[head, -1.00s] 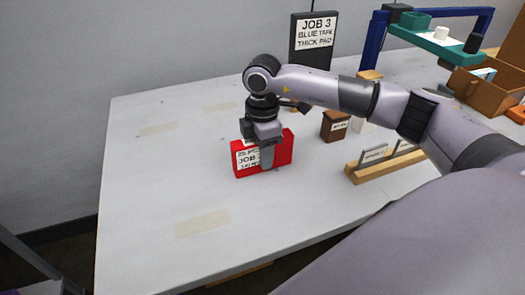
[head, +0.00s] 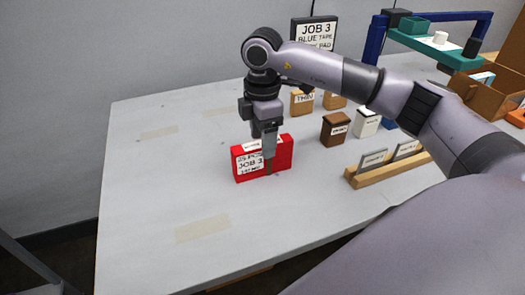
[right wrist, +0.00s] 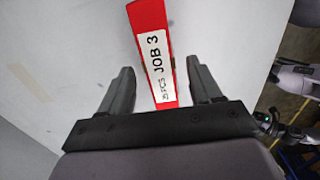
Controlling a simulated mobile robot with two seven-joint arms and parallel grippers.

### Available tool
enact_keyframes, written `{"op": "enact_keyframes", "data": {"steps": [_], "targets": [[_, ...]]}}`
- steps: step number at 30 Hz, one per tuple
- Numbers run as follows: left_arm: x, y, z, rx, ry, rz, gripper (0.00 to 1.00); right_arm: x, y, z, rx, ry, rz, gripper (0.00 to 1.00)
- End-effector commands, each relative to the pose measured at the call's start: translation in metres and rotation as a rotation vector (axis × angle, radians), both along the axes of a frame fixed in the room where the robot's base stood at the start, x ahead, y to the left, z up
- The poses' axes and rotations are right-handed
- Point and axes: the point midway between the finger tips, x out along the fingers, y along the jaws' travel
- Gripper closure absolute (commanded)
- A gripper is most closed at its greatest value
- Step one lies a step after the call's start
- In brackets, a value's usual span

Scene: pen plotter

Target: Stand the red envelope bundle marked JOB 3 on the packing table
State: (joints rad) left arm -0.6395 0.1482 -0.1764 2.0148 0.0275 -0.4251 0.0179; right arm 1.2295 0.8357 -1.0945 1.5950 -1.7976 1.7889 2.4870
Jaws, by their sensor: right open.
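The red envelope bundle (head: 281,155) stands upright on the packing table (head: 150,210), its white JOB 3 label facing the head camera. My right gripper (head: 268,160) is just above and in front of it, pointing down, with a finger overlapping the bundle's face in the head view. In the right wrist view the bundle's red top edge with a JOB 3 label (right wrist: 156,62) lies between the two spread fingers of the right gripper (right wrist: 163,88), with gaps on both sides.
A JOB 3 sign (head: 314,33) stands at the back. Small labelled boxes, one of them dark brown (head: 335,128), and a wooden card rack (head: 385,167) are to the right. A teal and blue plotter frame (head: 435,45) is at the back right. The table's left side is clear.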

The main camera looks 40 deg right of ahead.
Motion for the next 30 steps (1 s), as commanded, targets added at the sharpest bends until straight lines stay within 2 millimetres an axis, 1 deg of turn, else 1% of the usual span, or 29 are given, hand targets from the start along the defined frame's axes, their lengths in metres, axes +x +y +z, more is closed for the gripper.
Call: {"op": "enact_keyframes", "data": {"steps": [1,3,6,10,15,30], "targets": [[0.000,0.000,0.001,0.001,0.000,-0.001,0.17,0.001,0.000,0.013,0.000,-0.004,0.001,0.36],[0.000,0.000,0.001,0.001,0.000,0.000,0.17,0.001,0.001,0.027,0.001,-0.003,0.001,0.36],[0.000,0.000,0.001,0.002,0.001,0.000,0.17,0.001,0.000,0.044,0.000,-0.003,0.001,0.36],[-0.001,0.001,0.001,0.003,0.001,0.000,0.17,0.001,0.000,0.058,0.001,-0.001,0.000,0.36],[-0.001,0.001,0.000,0.003,0.002,0.000,0.17,0.000,0.000,0.063,0.000,0.001,0.001,0.36],[-0.001,0.001,0.000,0.004,0.003,0.001,0.17,0.000,0.000,0.063,0.000,0.001,0.001,0.36]]}}
